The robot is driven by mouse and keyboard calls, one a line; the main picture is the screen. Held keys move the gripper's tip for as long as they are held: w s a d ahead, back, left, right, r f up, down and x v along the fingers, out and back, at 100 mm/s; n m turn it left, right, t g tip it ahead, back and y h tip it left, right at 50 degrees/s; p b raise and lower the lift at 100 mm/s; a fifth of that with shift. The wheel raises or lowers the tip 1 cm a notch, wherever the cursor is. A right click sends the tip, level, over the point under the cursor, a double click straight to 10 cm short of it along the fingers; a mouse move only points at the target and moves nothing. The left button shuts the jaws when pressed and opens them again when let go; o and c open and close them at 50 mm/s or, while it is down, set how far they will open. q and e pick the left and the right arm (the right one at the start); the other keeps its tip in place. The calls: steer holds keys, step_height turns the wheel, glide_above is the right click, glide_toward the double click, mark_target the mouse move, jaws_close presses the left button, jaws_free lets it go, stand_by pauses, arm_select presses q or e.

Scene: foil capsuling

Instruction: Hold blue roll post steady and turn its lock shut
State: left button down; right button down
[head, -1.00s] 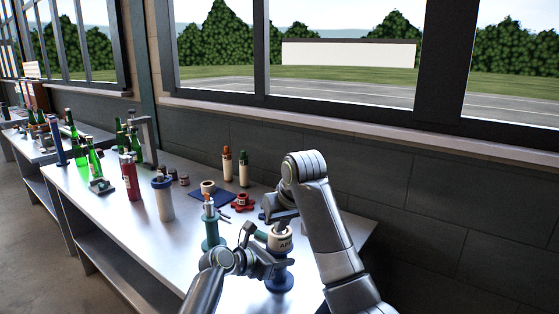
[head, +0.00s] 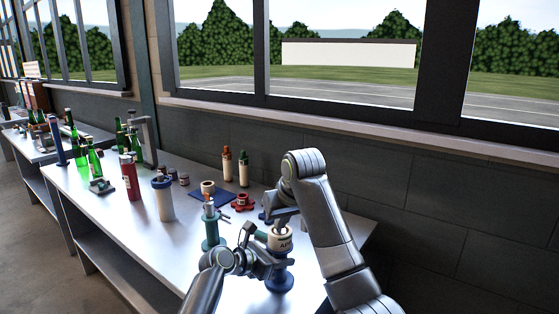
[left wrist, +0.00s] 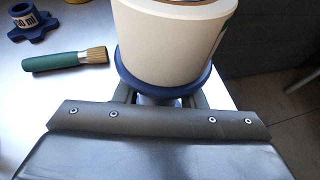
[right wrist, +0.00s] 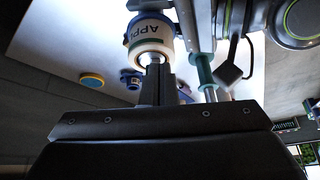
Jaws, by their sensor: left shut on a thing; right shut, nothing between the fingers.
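The blue roll post (head: 279,282) stands upright near the front right of the table and carries a white roll (head: 280,239) with dark lettering. My left gripper (head: 274,264) is shut on the post just under the roll. In the left wrist view its fingers (left wrist: 158,98) meet the post below the blue flange (left wrist: 130,84). My right gripper (head: 281,224) is shut and empty at the top of the roll. In the right wrist view its fingertips (right wrist: 154,70) are at the roll's open centre. I cannot make out the lock there; the fingers cover that spot.
A teal post (head: 211,236) stands close on the left. A green-handled brush (left wrist: 60,62) and a blue knob (left wrist: 35,20) lie near the roll. Bottles stand farther left.

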steer(key=shift+w+d, duration=0.3)
steer(key=shift+d, duration=0.35)
stand_by(0.9)
steer(key=shift+s+d, duration=0.1)
steer(key=shift+s+d, duration=0.1)
steer(key=shift+s, duration=0.1)
step_height(320, 180, up, 6)
steer(key=shift+f, duration=0.1)
stand_by(0.4)
steer(key=shift+s+a+f, duration=0.2)
steer(key=shift+a+f, duration=0.1)
steer(key=shift+f, duration=0.65)
steer(key=shift+s+a+f, duration=0.2)
steer(key=shift+a+f, duration=0.05)
steer(key=shift+f, duration=0.75)
steer(key=shift+s+a+f, duration=0.2)
steer(key=shift+a+f, duration=0.1)
steer(key=shift+f, duration=0.65)
